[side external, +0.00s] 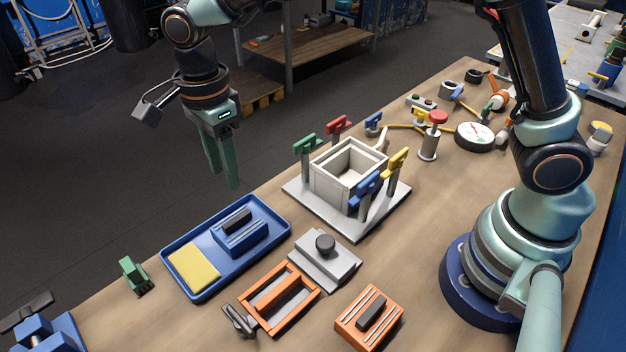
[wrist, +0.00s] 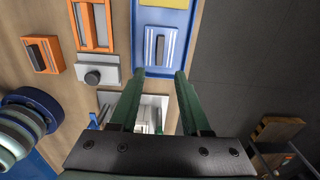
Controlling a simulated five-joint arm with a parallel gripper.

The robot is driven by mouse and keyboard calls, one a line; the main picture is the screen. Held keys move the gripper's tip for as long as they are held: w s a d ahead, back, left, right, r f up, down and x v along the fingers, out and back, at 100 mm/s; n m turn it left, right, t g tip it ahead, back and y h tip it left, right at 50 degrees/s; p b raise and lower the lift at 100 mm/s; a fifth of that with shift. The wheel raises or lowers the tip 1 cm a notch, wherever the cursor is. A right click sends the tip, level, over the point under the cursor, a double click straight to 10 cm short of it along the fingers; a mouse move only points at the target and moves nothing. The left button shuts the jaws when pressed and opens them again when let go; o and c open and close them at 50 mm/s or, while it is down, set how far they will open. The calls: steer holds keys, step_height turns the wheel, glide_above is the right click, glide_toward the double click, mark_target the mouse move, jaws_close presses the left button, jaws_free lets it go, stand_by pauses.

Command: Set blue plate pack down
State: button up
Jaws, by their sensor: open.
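The blue plate pack (side external: 240,236), a blue block with pale stripes and a dark grip bar on top, rests upright in the blue tray (side external: 178,243). It lies beside the yellow pad (side external: 194,267). In the wrist view the pack (wrist: 151,50) shows in the tray (wrist: 192,20), just beyond my fingertips and apart from them. My gripper (side external: 222,181), with green fingers, is open and empty. It hangs raised, past the tray toward the table's far edge. In the wrist view a gap shows between its fingers (wrist: 158,76).
A white open cell box (side external: 322,187) with coloured clamps stands right of the tray. A grey lid with a knob (side external: 318,262), an orange frame (side external: 303,292) and an orange plate pack (side external: 354,322) lie in front. A green clip (side external: 134,276) sits left of the tray.

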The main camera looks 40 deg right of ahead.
steer(key=s+d+r+n+t, duration=0.25)
steer(key=d+r+n, duration=0.55)
steer(key=d, duration=0.4)
steer(key=s+d+r+n+t, duration=0.1)
steer(key=s+d+n+t, duration=0.2)
steer(key=s+d+n, duration=0.5)
steer(key=d+n, duration=0.2)
steer(key=d, duration=0.1)
steer(key=shift+s+d+r, duration=0.2)
steer(key=shift+s+d, duration=0.05)
steer(key=shift+d, duration=0.15)
